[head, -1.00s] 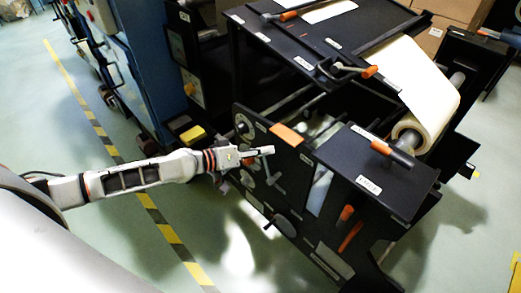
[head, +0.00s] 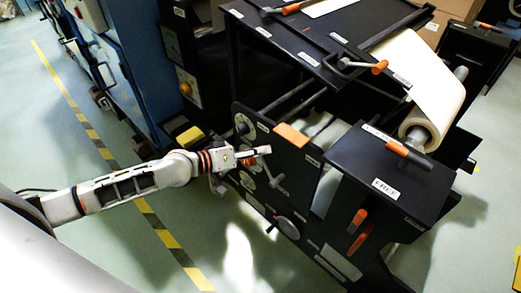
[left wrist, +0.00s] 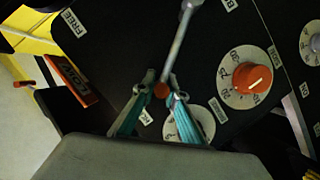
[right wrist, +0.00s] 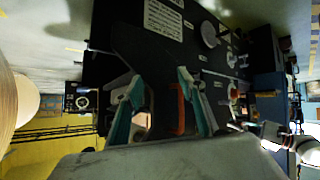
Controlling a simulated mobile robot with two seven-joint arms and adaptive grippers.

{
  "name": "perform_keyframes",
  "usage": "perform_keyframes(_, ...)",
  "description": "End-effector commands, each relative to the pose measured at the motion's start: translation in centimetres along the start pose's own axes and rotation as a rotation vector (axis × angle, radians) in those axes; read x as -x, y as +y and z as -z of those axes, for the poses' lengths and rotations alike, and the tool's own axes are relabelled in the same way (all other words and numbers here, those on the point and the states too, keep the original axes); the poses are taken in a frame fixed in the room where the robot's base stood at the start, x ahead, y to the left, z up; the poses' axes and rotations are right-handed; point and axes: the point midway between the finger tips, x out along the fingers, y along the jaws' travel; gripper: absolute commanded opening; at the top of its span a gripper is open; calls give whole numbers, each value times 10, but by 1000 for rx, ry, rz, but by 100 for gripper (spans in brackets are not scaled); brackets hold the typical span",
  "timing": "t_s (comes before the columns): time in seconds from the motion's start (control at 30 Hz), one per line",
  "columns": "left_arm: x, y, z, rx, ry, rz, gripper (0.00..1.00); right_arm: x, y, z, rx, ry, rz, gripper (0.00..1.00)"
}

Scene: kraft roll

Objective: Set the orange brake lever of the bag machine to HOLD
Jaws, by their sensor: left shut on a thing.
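My left gripper (head: 264,150) is at the black side panel of the bag machine (head: 305,195). In the left wrist view its fingertips (left wrist: 162,90) are shut on the orange end (left wrist: 161,91) of a grey lever (left wrist: 180,42) that runs up to the top of the picture. The fingers hide part of that end. A FREE label (left wrist: 73,22) is at the upper left of this view; I cannot make out a HOLD label. My right gripper (right wrist: 158,92) is open and empty, and out of the head view.
An orange dial (left wrist: 252,78) with numbers is close to the right of the held lever. An orange plate (head: 292,135) is at the panel's top edge. Another orange-ended handle (head: 410,153) lies on top beside a paper roll (head: 422,125). The floor in front is clear.

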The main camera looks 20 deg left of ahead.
Motion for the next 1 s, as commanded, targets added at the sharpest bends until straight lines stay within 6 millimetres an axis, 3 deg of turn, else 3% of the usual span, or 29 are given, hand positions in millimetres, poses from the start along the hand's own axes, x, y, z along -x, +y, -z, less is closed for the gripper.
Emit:
perform_keyframes(0.57, 0, -5, -2, -2, -3, 6, 0, -1, 0, 3, -3, 5, -1, 40)
perform_keyframes(0.6, 0, -5, -2, -2, -3, 6, 17, -1, 0, 2, -3, 4, -1, 40)
perform_keyframes(0.67, 0, -4, -2, -2, -2, 5, 30, -1, 0, 2, -2, 4, -2, 40)
perform_keyframes(1.0, 0, -2, -1, -1, 0, 2, 30, -2, 1, 1, -3, 1, -3, 40)
